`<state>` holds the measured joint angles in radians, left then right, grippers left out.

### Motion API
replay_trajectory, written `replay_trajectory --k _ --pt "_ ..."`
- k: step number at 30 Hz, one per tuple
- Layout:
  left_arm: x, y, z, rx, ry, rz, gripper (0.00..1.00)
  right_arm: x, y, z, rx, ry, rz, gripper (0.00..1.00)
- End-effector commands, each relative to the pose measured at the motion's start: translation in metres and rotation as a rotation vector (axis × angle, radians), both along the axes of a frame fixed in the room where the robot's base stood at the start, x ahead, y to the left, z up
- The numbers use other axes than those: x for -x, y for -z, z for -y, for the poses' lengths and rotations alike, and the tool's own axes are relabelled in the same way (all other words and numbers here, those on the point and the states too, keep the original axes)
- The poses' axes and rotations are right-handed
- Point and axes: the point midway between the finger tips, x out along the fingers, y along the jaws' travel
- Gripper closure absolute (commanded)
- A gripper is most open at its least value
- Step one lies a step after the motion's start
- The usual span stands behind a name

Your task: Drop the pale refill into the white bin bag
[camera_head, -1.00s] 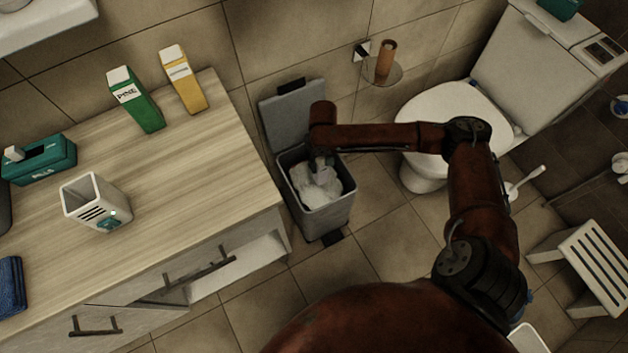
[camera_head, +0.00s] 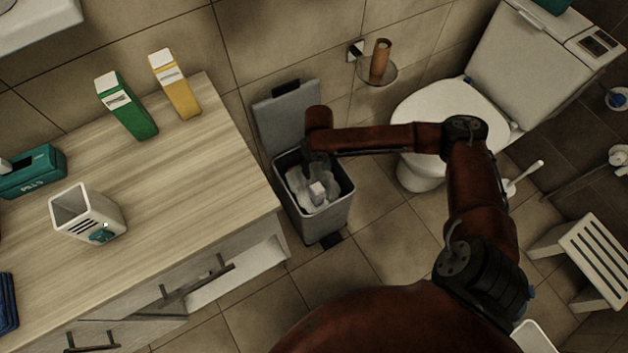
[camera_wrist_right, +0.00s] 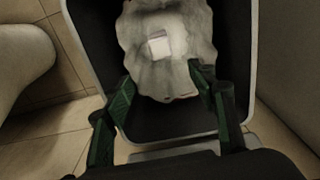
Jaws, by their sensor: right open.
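The pale refill (camera_head: 317,192), a small whitish block, lies on the white bin bag (camera_head: 300,180) inside the grey pedal bin (camera_head: 322,224). In the right wrist view the refill (camera_wrist_right: 159,44) rests on the crumpled bag (camera_wrist_right: 170,80), apart from my fingers. My right gripper (camera_wrist_right: 162,92) is open and empty over the bin's opening. In the head view the gripper (camera_head: 313,168) is small and dark, partly hidden by its own arm. My left gripper is not in view.
The bin's lid (camera_head: 286,118) stands open at the back. A wooden counter (camera_head: 190,180) with a white holder (camera_head: 85,213), green carton (camera_head: 127,106) and yellow carton (camera_head: 175,84) is left of the bin. A toilet (camera_head: 450,110) stands to the right.

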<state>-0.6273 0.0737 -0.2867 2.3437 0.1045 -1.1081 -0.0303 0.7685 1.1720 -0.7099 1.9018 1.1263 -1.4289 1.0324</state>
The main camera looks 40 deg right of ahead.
Motion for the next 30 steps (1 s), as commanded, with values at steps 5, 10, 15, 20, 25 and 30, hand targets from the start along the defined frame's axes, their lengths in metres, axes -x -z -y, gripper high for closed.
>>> replay_trajectory --k 5,10,15,20,25,30 --pt "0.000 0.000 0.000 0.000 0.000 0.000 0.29 0.000 0.000 0.000 0.000 0.000 0.000 0.47" --pt "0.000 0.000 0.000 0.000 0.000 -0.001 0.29 -0.001 -0.006 0.000 0.000 0.000 0.001 0.47" --pt "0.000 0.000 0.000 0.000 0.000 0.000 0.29 -0.001 -0.032 0.001 0.001 0.000 0.004 0.47" --pt "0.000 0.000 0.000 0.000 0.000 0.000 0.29 -0.001 -0.067 0.001 0.001 -0.001 0.004 0.47" --pt "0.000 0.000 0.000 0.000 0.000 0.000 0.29 -0.001 -0.098 0.000 0.000 0.000 0.002 0.47" --pt "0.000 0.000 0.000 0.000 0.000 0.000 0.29 0.000 -0.115 0.001 0.001 0.000 0.000 0.47"
